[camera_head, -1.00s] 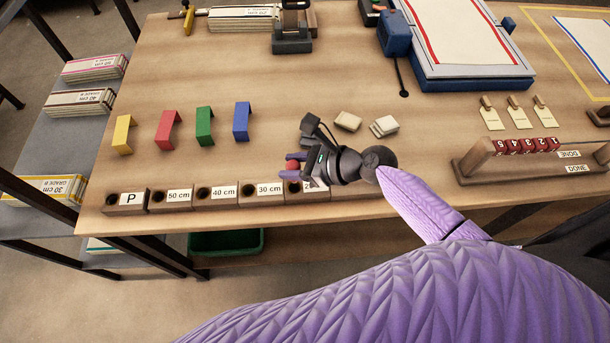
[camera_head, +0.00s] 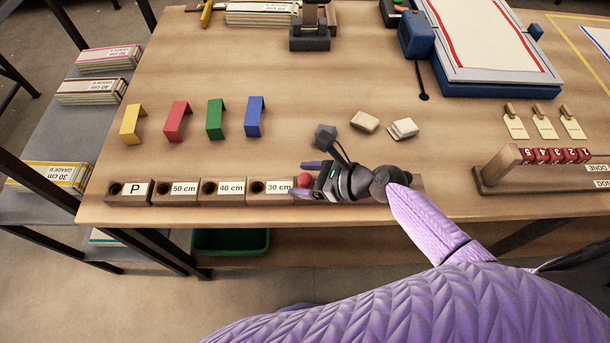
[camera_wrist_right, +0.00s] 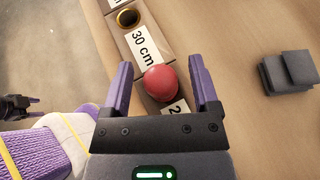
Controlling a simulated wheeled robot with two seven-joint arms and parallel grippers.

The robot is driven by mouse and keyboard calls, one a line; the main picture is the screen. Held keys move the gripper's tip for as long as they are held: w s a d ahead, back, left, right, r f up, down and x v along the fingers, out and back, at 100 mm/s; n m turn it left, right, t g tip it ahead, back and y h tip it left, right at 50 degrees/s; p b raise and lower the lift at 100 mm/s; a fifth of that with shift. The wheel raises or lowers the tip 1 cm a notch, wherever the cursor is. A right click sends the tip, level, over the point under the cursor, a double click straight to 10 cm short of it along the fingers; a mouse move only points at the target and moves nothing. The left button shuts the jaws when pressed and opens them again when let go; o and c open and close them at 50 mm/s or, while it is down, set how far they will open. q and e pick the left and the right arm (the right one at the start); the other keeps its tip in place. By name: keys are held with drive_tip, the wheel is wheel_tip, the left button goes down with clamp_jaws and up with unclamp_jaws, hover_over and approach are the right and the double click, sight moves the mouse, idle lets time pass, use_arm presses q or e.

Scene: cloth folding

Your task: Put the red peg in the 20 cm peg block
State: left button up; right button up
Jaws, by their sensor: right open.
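The red peg (camera_head: 304,180) stands at the block just right of the 30 cm block. In the right wrist view its round red head (camera_wrist_right: 160,84) covers the hole place of a block whose label (camera_wrist_right: 175,107) shows only a "2"; the rest is hidden. The head hides how deep the peg sits. My right gripper (camera_head: 299,178) is open, one finger on each side of the peg head, with visible gaps in the right wrist view (camera_wrist_right: 160,66). A dark gripper-like shape (camera_wrist_right: 17,106) at the left edge there looks like my left gripper; its jaws are unclear.
The row of blocks holds P (camera_head: 131,190), 50 cm (camera_head: 178,191), 40 cm (camera_head: 223,190) and 30 cm (camera_head: 270,190). Behind stand yellow (camera_head: 132,123), red (camera_head: 177,120), green (camera_head: 215,118) and blue (camera_head: 254,116) brackets. A grey block (camera_head: 325,134) lies close behind my right gripper.

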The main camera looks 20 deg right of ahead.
drive_tip(key=shift+d+r, duration=0.1)
drive_tip(key=shift+r, duration=0.2)
drive_tip(key=p+v, duration=0.3)
drive_tip(key=v, duration=0.8)
drive_tip(key=shift+s+d, duration=0.3)
drive_tip(key=shift+d, duration=0.05)
idle(0.6)
